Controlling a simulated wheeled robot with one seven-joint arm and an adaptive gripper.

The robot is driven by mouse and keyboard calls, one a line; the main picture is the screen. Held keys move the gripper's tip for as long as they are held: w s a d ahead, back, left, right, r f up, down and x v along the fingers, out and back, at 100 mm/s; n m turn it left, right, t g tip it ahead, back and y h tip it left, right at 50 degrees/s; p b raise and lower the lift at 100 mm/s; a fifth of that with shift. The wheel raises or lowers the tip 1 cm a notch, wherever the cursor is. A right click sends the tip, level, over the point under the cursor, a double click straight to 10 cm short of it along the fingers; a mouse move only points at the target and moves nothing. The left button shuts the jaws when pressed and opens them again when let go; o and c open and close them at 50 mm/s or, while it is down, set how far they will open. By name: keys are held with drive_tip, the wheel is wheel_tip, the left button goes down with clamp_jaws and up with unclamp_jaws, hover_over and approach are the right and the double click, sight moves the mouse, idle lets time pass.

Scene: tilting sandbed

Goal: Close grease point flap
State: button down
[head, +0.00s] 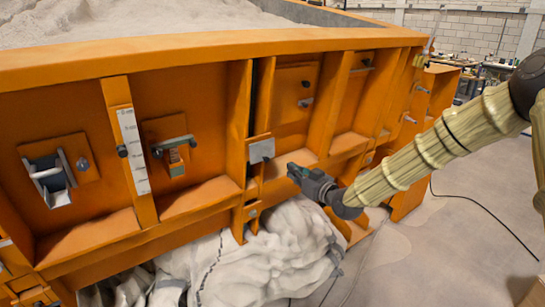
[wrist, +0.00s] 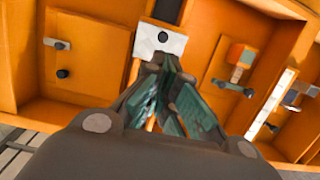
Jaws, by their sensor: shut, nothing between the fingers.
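No part is labelled as the grease point flap. One likely part is the small orange panel (head: 170,140) left of centre in the head view, with a grey-green bar (head: 173,146) across it and a copper-coloured piece below the bar. The bar also shows at right in the wrist view (wrist: 232,87). My gripper (head: 292,172) is shut and empty, just right of and below a silver plate (head: 261,151) on a post. In the wrist view my gripper (wrist: 163,70) points at that plate (wrist: 160,40), which has a dark knob. I cannot tell whether they touch.
A white marked strip (head: 132,150) runs down an upright rib. Left of it is a recess with metal brackets (head: 50,180). Ribs stick out between the bays. Crumpled pale sheeting (head: 265,255) lies under the orange sandbed wall.

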drive_tip(key=p, duration=0.4)
approach(263, 153)
drive_tip(key=x, duration=0.4)
drive_tip(key=shift+w+f, duration=0.1)
drive_tip(key=shift+f, duration=0.05)
